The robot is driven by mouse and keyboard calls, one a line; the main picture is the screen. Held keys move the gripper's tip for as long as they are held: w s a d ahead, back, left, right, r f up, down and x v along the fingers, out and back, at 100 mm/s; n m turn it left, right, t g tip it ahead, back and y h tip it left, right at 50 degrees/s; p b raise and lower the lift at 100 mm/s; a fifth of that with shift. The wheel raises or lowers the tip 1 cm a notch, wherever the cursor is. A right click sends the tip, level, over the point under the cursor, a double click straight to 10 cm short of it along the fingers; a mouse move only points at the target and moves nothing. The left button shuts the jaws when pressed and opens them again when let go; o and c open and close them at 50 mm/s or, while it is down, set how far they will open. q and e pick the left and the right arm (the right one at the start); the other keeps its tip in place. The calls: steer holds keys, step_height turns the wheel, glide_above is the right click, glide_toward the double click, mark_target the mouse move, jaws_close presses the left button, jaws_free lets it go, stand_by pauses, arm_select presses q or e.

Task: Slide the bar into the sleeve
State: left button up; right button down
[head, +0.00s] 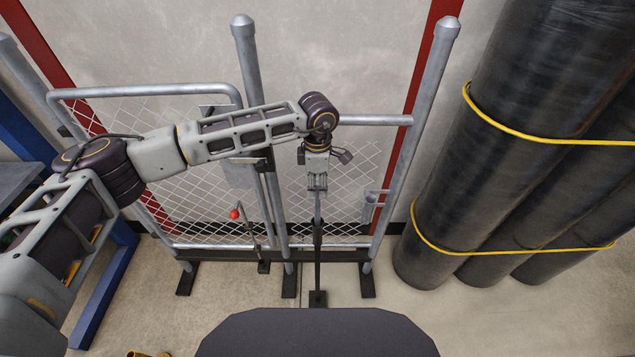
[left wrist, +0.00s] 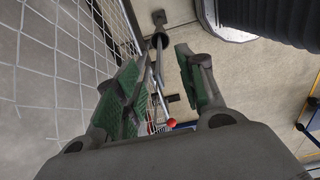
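My left gripper (head: 317,186) points down in front of the fence, to the right of the middle post. In the left wrist view its two green-padded fingers (left wrist: 160,82) stand apart. A thin grey bar (head: 318,207) runs upright below the gripper, and in the left wrist view the bar (left wrist: 155,68) passes between the fingers, with a gap to the right pad. Its lower part meets a dark upright sleeve (head: 318,255) on a small floor foot (head: 318,299). Whether the bar sits inside it or only lines up with it, I cannot tell. My right gripper is out of view.
Chain-link mesh (head: 345,165) hangs between grey posts (head: 413,130). A rod with a red knob (head: 234,214) stands left of the middle post (head: 250,75). Large black rolls with yellow straps (head: 500,160) stand at the right.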

arm_select(q)
steer(key=shift+f+b, duration=0.65)
steer(key=shift+f, duration=0.3)
jaws_close()
